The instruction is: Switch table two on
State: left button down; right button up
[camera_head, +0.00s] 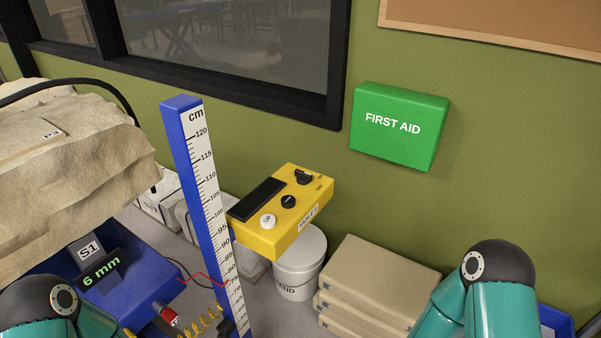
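A yellow control box (287,216) stands tilted in the middle of the view, behind a tall cm scale. Its top has a dark blank panel (257,199), a white button (267,221) that seems marked UP, a black round button or knob (289,201) and a black switch or knob (304,177) near the far end. A small label (308,217) on its side seems to read TABLE 2, but is too small to be sure. Only teal links of my arms show, at the bottom left and bottom right. Neither gripper is in view.
The blue-and-white cm scale (207,188) rises just left of the box. A large pale rock block (65,165) sits at left above a blue stand with a 6 mm display (101,271). A white bucket (300,265), stacked beige bags (375,285) and a green first aid box (398,127) are right.

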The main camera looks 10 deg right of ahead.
aim_at(303, 178)
jog(key=z, duration=1.3)
jog(key=i, duration=0.1)
jog(key=u, duration=2.7)
jog(key=k, duration=0.9)
jog(key=z, duration=0.65)
jog(key=i, duration=1.05)
jog(key=z, duration=0.1)
